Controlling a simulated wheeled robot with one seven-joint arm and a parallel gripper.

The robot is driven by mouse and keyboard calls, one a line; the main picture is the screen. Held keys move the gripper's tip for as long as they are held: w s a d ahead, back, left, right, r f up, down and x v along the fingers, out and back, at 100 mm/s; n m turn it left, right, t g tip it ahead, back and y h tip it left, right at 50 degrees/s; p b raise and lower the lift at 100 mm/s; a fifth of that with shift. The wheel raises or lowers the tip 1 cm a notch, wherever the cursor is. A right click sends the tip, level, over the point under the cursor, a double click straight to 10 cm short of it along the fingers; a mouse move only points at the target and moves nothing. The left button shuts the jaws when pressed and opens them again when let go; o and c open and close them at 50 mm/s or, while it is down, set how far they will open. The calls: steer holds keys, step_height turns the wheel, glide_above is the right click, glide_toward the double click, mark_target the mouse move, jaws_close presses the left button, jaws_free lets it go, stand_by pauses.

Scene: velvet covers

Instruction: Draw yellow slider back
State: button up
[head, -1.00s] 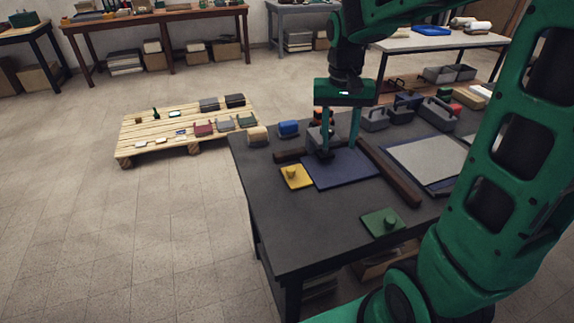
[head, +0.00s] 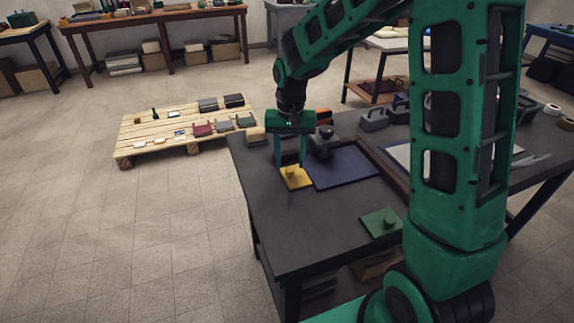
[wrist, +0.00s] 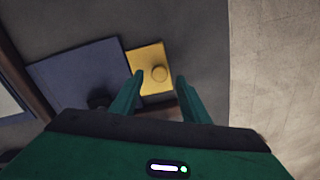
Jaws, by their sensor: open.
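The yellow slider (head: 296,178) is a flat square plate with a round knob. It lies on the dark table at the left edge of a blue panel (head: 345,167). In the wrist view the yellow slider (wrist: 150,68) shows its knob between the lines of my two fingers. My gripper (head: 290,164) is open and empty, pointing down just above and behind the yellow slider. The fingers of my gripper (wrist: 158,82) look apart from the knob, though the exact height is hard to tell.
A green plate with a knob (head: 381,222) lies near the table's front. A dark block with a knob (head: 324,142) stands behind the blue panel, close to my gripper. Brown rails (head: 391,182) border the panel. The table's left front (head: 290,235) is clear.

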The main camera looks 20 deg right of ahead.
mark_target(296, 173)
steer(key=shift+f, duration=1.25)
steer(key=shift+c, duration=0.7)
